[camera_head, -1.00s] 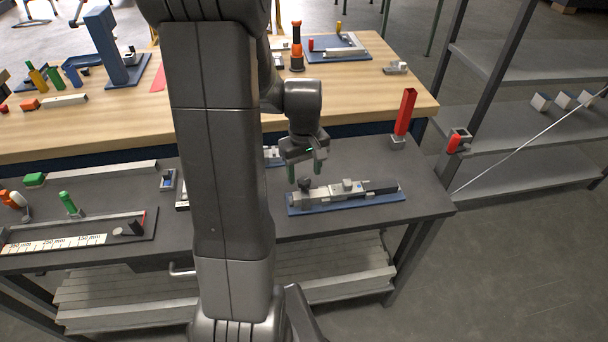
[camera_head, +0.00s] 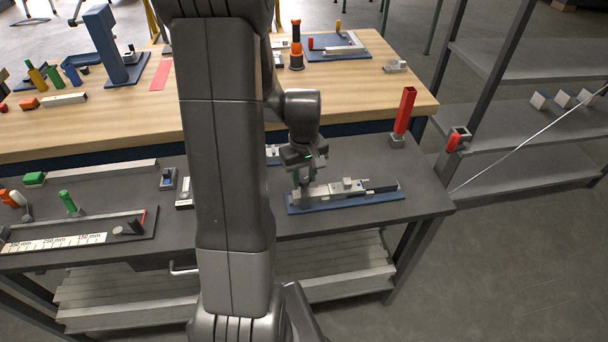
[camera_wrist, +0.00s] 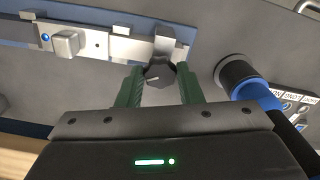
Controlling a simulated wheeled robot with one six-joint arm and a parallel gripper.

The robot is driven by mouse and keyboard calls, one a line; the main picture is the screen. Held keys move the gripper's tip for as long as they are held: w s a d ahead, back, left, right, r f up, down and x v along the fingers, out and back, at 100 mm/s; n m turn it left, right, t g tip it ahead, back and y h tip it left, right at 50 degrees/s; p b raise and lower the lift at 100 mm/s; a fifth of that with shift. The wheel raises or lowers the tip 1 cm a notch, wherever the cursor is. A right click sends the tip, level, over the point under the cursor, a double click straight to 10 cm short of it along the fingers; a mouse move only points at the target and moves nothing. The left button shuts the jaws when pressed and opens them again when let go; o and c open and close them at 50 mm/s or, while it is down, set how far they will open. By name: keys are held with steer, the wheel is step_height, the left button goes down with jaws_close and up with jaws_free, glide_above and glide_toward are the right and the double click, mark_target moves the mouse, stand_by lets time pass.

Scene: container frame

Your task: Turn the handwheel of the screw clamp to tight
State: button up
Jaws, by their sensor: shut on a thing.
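The screw clamp (camera_head: 330,191) is a light grey metal device on a blue base plate (camera_head: 350,202) on the dark grey bench. In the wrist view its metal body (camera_wrist: 135,48) runs along the top. Its handwheel (camera_wrist: 158,74) is a small dark knob at the clamp's end. My gripper (camera_head: 303,178) is over the clamp's left end. In the wrist view the green fingers of my gripper (camera_wrist: 159,86) stand on both sides of the handwheel and are shut on it. In the head view the fingers mostly hide the handwheel.
A red upright post (camera_head: 404,111) stands right of the clamp. A blue and black cylindrical thing (camera_wrist: 248,84) lies close to the gripper's right in the wrist view. The wooden table (camera_head: 370,98) stands behind. Bare bench lies in front of the clamp.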

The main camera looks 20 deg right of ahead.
mark_target(304, 180)
steer(key=shift+m, duration=0.3)
steer(key=m+b, duration=0.1)
steer(key=m, duration=0.1)
steer(key=shift+m, duration=0.3)
steer(key=shift+m+b, duration=0.55)
steer(key=shift+m, duration=0.95)
steer(key=o, duration=1)
step_height(304, 180, up, 14)
steer(key=shift+f+b, duration=0.1)
steer(key=shift+b, duration=0.2)
steer(key=shift+f, duration=0.1)
